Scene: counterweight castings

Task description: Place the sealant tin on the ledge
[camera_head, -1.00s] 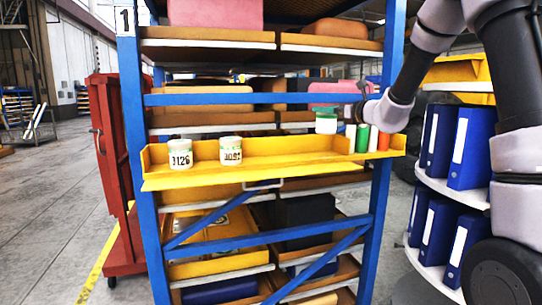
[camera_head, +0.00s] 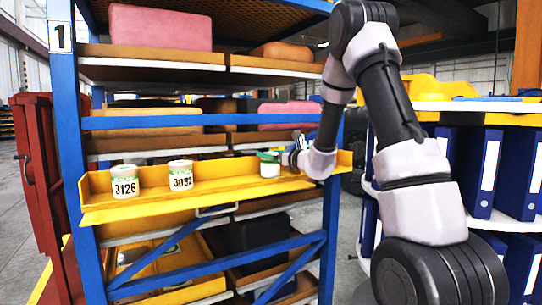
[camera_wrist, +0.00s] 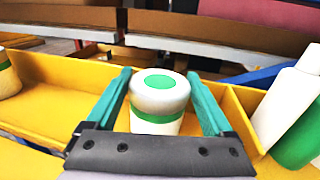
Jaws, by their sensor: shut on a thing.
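The sealant tin (camera_head: 269,169), white with a green band and green lid spot, is at the right part of the yellow ledge (camera_head: 225,192). In the wrist view the tin (camera_wrist: 158,100) is upright between the two teal fingers of my gripper (camera_wrist: 160,78), which is shut on it. In the head view my gripper (camera_head: 284,160) reaches in from the right. The tin's base looks level with the ledge floor, but I cannot tell whether it touches.
Tins marked 3126 (camera_head: 125,181) and 3092 (camera_head: 181,176) stand on the ledge's left half. White and green bottles (camera_wrist: 298,125) stand right of a yellow divider in the wrist view. A blue rack post (camera_head: 331,215) is near my arm. Blue binders (camera_head: 484,170) stand at right.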

